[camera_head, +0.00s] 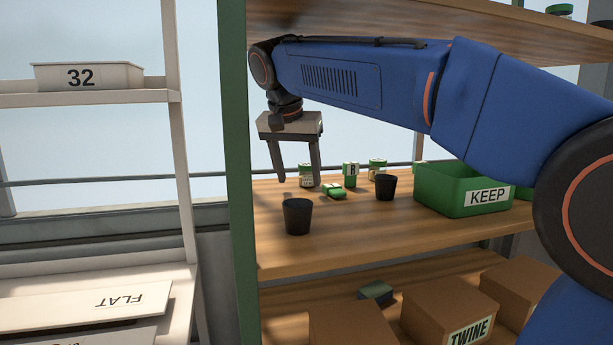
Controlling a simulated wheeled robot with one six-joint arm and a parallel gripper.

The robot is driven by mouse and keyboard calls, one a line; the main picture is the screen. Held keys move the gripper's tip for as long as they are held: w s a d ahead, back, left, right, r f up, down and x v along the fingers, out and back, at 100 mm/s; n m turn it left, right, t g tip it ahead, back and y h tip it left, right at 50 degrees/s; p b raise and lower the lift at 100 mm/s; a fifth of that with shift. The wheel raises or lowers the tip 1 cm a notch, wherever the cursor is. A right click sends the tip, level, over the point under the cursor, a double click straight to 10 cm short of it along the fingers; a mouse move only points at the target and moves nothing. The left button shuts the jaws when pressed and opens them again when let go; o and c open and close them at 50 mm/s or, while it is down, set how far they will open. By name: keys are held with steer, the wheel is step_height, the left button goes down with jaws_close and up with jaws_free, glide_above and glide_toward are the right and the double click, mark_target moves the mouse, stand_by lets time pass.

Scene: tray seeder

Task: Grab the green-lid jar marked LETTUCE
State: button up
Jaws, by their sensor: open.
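My gripper (298,181) is open and points down over the left part of the wooden shelf, behind a black pot. Several small green-and-white containers stand on this shelf. One container (306,172) shows between and behind my fingers; I cannot tell whether it is within their reach. Another container (350,175) stands to the right with a letter like R on it, and one more (377,166) stands behind the second pot. A green-and-white item (334,191) lies low on the shelf. I cannot read LETTUCE on any label, and lids are too small to tell.
Black pots stand on the shelf at front left (297,217) and centre (386,188). A green KEEP bin (463,190) is to the right. A green post (239,150) borders the shelf's left. Boxes, one marked TWINE (446,318), sit below.

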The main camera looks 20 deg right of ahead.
mark_target(307, 164)
steer(key=shift+w+d, duration=0.8)
steer(key=shift+w, duration=0.35)
steer(key=w, duration=0.1)
steer(key=w+d, duration=0.2)
steer(key=shift+w+d+f, duration=0.2)
steer(key=shift+w+f, duration=0.05)
steer(key=shift+w, duration=0.05)
steer(key=shift+f, duration=0.3)
steer(key=c, duration=1.2)
